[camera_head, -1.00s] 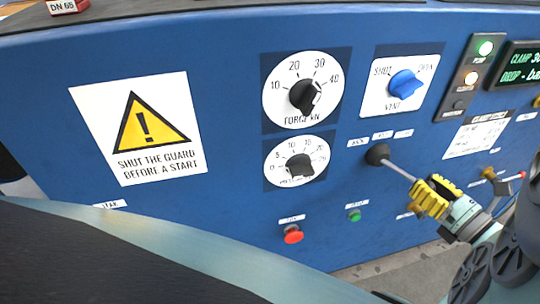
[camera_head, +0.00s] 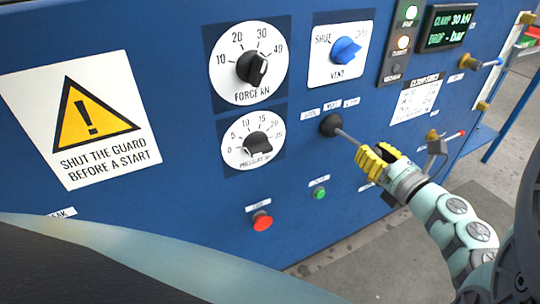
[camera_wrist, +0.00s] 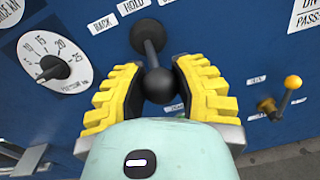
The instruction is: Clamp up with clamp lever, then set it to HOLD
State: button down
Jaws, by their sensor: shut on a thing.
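The clamp lever (camera_head: 346,135) is a metal rod from a round black boot on the blue panel, under three small labels. In the wrist view its black ball knob (camera_wrist: 158,84) sits between the yellow fingers, with the boot (camera_wrist: 148,36) behind it. Labels reading BACK (camera_wrist: 102,22) and HOLD (camera_wrist: 131,6) show above the boot; the third is cut off there. My gripper (camera_head: 373,157) is shut on the lever's knob; it also shows in the wrist view (camera_wrist: 158,90). The display (camera_head: 450,27) reads CLAMP 30 kN and DROP - bar.
The force dial (camera_head: 251,67), pressure dial (camera_head: 257,146) and blue vent knob (camera_head: 345,50) are left of and above the lever. A red button (camera_head: 262,221) and a green button (camera_head: 319,193) are below.

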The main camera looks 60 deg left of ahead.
jog(key=shift+s+a+m+t+h+b, duration=0.1)
jog(key=shift+s+m+t+h+b, duration=0.25)
jog(key=shift+s+m+t, duration=0.65)
jog(key=shift+w+r+t, duration=0.1)
jog(key=shift+r+t, duration=0.05)
jog(key=shift+t, duration=0.25)
jog(key=shift+r, duration=0.1)
jog(key=c, duration=0.6)
grip_release()
jog(key=shift+d, duration=0.25)
jog(key=shift+v, duration=5.85)
